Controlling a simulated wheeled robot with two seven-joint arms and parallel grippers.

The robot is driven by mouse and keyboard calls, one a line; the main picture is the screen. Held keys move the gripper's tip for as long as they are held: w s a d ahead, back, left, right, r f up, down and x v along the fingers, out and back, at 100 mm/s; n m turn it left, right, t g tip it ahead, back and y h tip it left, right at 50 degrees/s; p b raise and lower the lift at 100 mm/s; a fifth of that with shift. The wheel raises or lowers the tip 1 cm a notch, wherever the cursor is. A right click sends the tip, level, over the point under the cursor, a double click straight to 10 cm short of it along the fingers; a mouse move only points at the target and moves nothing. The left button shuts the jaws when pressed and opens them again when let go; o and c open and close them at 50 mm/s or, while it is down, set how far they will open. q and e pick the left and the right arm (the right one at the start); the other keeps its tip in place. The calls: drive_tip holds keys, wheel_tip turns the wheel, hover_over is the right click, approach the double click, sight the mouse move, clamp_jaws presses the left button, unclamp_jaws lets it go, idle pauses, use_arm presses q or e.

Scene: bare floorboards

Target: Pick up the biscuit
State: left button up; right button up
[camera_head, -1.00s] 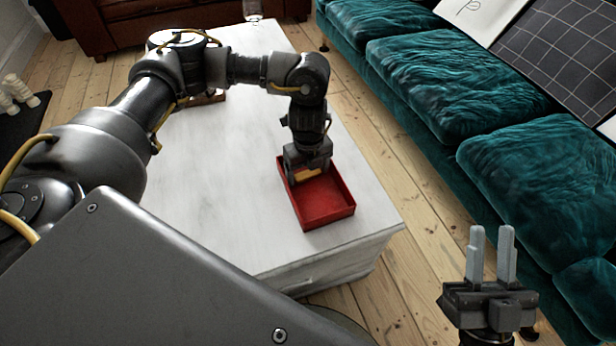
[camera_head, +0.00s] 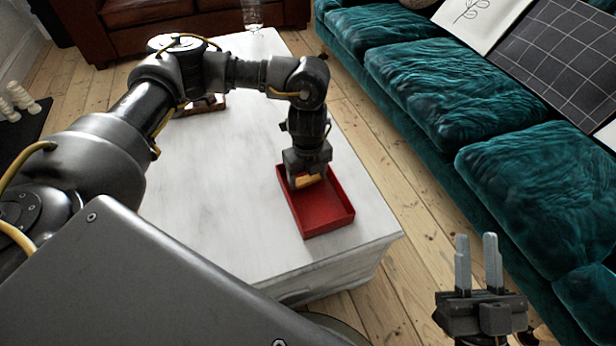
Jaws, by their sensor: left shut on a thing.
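The biscuit (camera_head: 308,181) is a small orange-yellow piece at the far end of a red tray (camera_head: 329,227). The tray is on the white table. My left gripper (camera_head: 306,176) points down at that end of the tray and is shut on the biscuit. Its fingertips are mostly hidden behind the gripper body, and I cannot tell whether the biscuit touches the tray floor. My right gripper (camera_head: 477,262) is at the lower right, off the table, with its two grey fingers pointing up, apart and empty.
The white table (camera_head: 225,222) has clear room left of the tray. A brown object (camera_head: 205,105) lies behind my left arm. A clear glass (camera_head: 252,14) stands at the far edge. A teal sofa (camera_head: 440,95) runs along the right, with floorboards between.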

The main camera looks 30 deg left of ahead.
use_arm(q)
drive_tip(key=r, duration=0.1)
drive_tip(key=s+r+p, duration=0.1)
drive_tip(key=r, duration=0.1)
drive_tip(key=r+p, duration=0.1)
drive_tip(key=shift+s+d+r, duration=0.1)
drive_tip(key=shift+s+r, duration=0.05)
drive_tip(key=shift+s, duration=0.25)
drive_tip(key=s+r+p, duration=0.4)
drive_tip(key=s+r, duration=0.3)
drive_tip(key=s, duration=0.5)
drive_tip(key=shift+d+r, duration=0.25)
drive_tip(key=shift+d, duration=0.2)
use_arm(e)
drive_tip(key=s+d+f+m+g+h, duration=0.1)
drive_tip(key=d+f+g+h, duration=0.3)
drive_tip(key=f, duration=0.5)
drive_tip(key=s+d+f+m+g+h, duration=0.2)
drive_tip(key=d+f+g+h, duration=0.3)
drive_tip(key=f+g, duration=0.3)
drive_tip(key=shift+s+d+f+g+h, duration=0.2)
drive_tip(key=shift+f+g+h, duration=0.2)
drive_tip(key=shift+f, duration=0.15)
